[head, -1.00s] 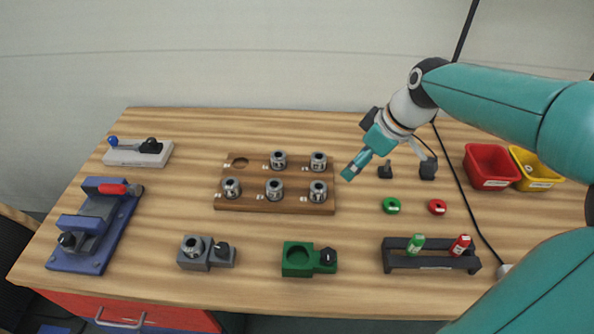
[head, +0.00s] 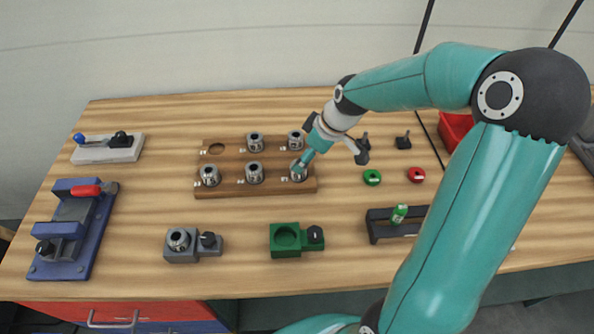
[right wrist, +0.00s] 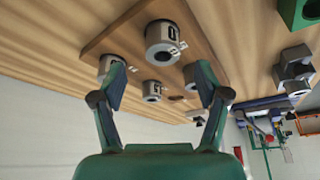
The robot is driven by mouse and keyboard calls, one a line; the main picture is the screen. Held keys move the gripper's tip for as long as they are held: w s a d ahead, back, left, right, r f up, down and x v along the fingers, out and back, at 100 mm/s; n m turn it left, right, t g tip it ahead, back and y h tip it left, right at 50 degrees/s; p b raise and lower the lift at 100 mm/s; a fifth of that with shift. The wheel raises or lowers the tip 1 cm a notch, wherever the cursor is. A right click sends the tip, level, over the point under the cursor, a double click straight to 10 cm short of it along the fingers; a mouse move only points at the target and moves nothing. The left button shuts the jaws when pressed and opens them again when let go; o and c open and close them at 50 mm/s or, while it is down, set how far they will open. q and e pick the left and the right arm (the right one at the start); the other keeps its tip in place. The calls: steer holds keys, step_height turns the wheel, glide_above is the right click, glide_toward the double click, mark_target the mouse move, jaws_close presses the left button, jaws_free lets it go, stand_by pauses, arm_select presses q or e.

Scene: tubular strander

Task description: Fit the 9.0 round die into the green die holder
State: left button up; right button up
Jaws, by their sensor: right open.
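Several steel round dies stand on a wooden rack (head: 230,190). The size labels are too small to read, so I cannot tell which die is the 9.0. My right gripper (head: 301,167) points down at the front right die (head: 298,174) and partly covers it. In the right wrist view my right gripper (right wrist: 160,80) is open, with dies showing between and beyond its fingers and nothing held. The green die holder (head: 285,238) stands in front of the rack with its round pocket empty; part of it shows in the right wrist view (right wrist: 298,12). My left gripper is not in view.
The rack's back left recess (head: 217,149) is empty. A grey holder (head: 181,255) with a die in it stands left of the green one. A blue fixture (head: 70,232) is far left. Green (head: 372,177) and red (head: 416,174) rings lie to the right, behind a dark stand (head: 378,228).

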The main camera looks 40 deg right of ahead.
mark_target(295, 178)
steer(key=shift+p+x, duration=0.7)
steer(key=shift+x, duration=1.9)
steer(key=shift+a, duration=0.15)
jaws_close()
